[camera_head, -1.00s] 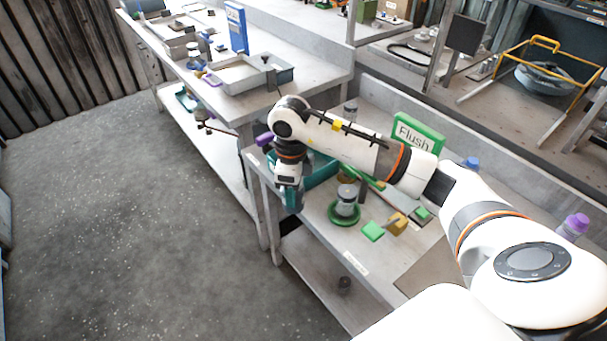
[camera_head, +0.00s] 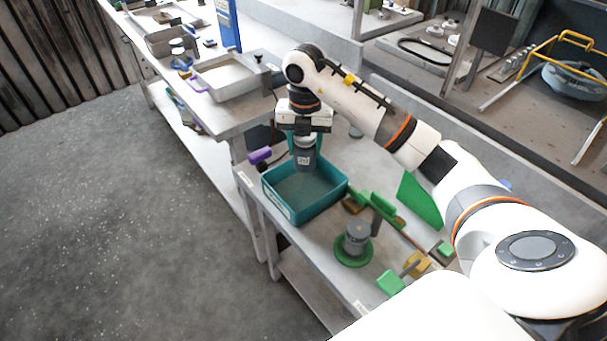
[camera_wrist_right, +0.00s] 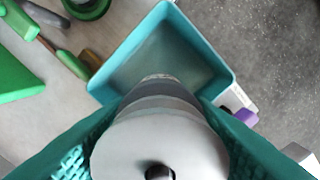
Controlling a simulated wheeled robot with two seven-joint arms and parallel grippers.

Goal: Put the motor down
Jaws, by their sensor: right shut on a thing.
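My right gripper (camera_head: 305,140) points down and is shut on the grey motor (camera_head: 305,158). The motor hangs upright over the back part of a teal open tray (camera_head: 292,207). In the right wrist view the motor (camera_wrist_right: 160,140) fills the lower middle between the teal fingers, and the tray (camera_wrist_right: 218,50) shows beyond it. The tray's visible floor is bare. I cannot tell how high the motor is above the tray floor. My left gripper is not in view.
A grey cylinder on a green round base (camera_head: 353,252) stands right of the tray. Green and yellow pieces (camera_head: 390,282) and a green-handled tool (camera_head: 380,208) lie near it. A purple-ended object (camera_head: 260,155) is beside the tray's back left. The bench edge runs close along the tray's left.

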